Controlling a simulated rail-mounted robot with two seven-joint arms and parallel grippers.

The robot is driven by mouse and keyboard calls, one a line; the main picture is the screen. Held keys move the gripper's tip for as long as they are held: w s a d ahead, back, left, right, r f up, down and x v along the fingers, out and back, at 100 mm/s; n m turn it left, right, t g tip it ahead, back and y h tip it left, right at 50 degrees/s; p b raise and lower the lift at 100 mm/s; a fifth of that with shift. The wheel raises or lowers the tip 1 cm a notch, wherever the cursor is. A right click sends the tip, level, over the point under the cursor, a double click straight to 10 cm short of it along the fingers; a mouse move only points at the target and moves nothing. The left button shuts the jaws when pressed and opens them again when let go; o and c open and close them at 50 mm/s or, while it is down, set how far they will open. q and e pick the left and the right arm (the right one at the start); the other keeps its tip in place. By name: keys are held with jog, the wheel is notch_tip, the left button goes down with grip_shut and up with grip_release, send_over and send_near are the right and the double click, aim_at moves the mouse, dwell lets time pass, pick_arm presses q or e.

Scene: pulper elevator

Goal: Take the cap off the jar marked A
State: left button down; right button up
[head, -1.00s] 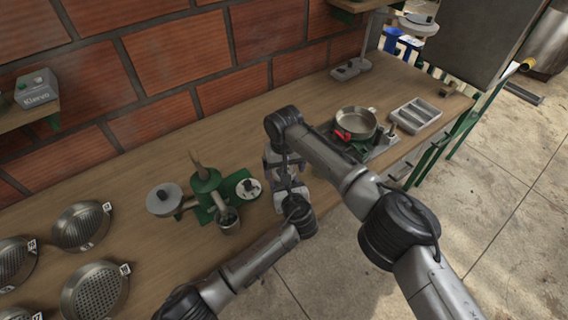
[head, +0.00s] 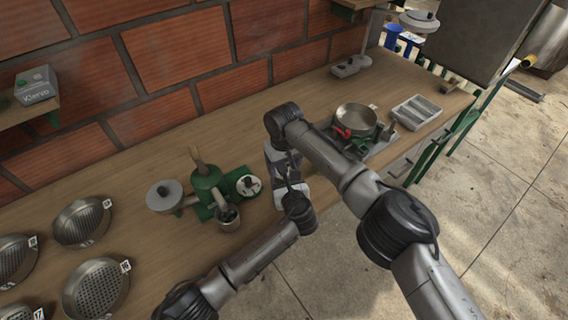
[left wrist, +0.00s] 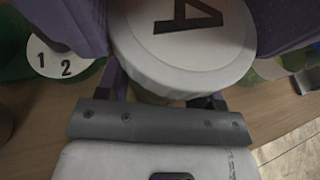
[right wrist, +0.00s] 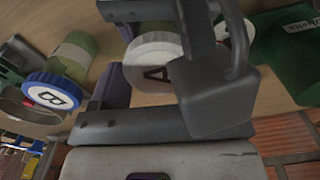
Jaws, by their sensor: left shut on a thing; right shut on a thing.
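The jar marked A shows its white cap (left wrist: 185,40) with a dark letter A in the left wrist view. The cap also shows in the right wrist view (right wrist: 155,65). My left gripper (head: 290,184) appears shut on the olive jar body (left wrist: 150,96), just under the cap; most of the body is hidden. My right gripper (head: 277,160) comes from the opposite side. Its purple fingers lie on both sides of the cap and appear shut on it. The cap looks seated on the jar or very close to it. In the head view the arms hide the jar.
A jar with a blue cap marked B (right wrist: 52,92) lies close by. A green device (head: 208,185) with a numbered white dial (head: 248,185) stands left of the grippers. A metal pan (head: 355,118) and grey tray (head: 417,111) are right. Perforated discs (head: 82,222) lie at left.

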jog(key=shift+n, duration=0.4)
jog(key=o, duration=1)
jog(key=shift+r, duration=2.3)
pick_arm(q)
jog(key=shift+c, duration=0.8)
grip_release()
